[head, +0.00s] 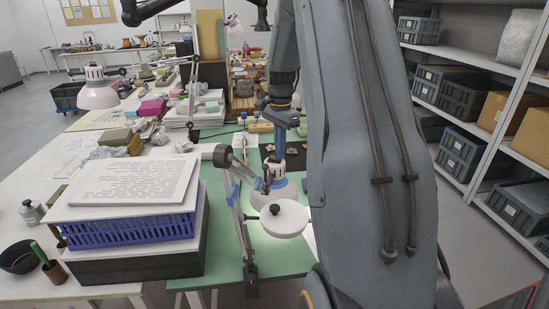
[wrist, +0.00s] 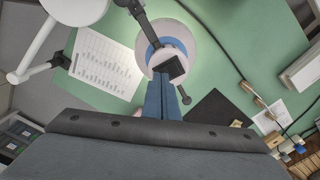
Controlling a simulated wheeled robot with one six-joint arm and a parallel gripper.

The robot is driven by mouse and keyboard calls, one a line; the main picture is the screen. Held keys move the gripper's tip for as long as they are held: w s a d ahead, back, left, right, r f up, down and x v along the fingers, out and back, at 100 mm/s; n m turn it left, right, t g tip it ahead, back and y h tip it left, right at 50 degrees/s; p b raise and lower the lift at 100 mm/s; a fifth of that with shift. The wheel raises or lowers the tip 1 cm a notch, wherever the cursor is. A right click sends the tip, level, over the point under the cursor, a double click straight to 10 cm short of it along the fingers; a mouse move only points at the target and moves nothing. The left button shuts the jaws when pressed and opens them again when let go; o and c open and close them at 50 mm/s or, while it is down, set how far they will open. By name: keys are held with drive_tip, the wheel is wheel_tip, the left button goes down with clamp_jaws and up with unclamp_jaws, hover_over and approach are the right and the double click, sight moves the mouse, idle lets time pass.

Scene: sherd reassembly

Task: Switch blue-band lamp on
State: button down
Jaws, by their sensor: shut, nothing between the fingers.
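The blue-band lamp (head: 262,197) hangs over the green mat, with a pale shade and a blue ring near its top. In the wrist view its round shade (wrist: 188,33) and blue band lie just beyond my fingertips. My gripper (head: 279,152) points down from above at the lamp's top. In the wrist view my gripper (wrist: 166,82) is shut and empty, its blue fingers overlapping the dark cap at the lamp's top. I cannot tell whether they touch. The switch is not clearly distinguishable, and whether the bulb is lit is unclear.
A white disc-shaped head (head: 284,220) stands close in front of the lamp; jointed lamp arms (head: 240,215) rise beside it. A blue basket (head: 130,228) with papers is left. A printed sheet (wrist: 104,63) and a dark mat (wrist: 215,112) lie on the green mat (head: 222,262).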

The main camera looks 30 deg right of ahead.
sight(280, 161)
drive_tip(key=shift+r, duration=0.1)
wheel_tip(280, 161, up, 7)
drive_tip(key=p, duration=0.4)
drive_tip(key=shift+p, duration=0.3)
idle(0.6)
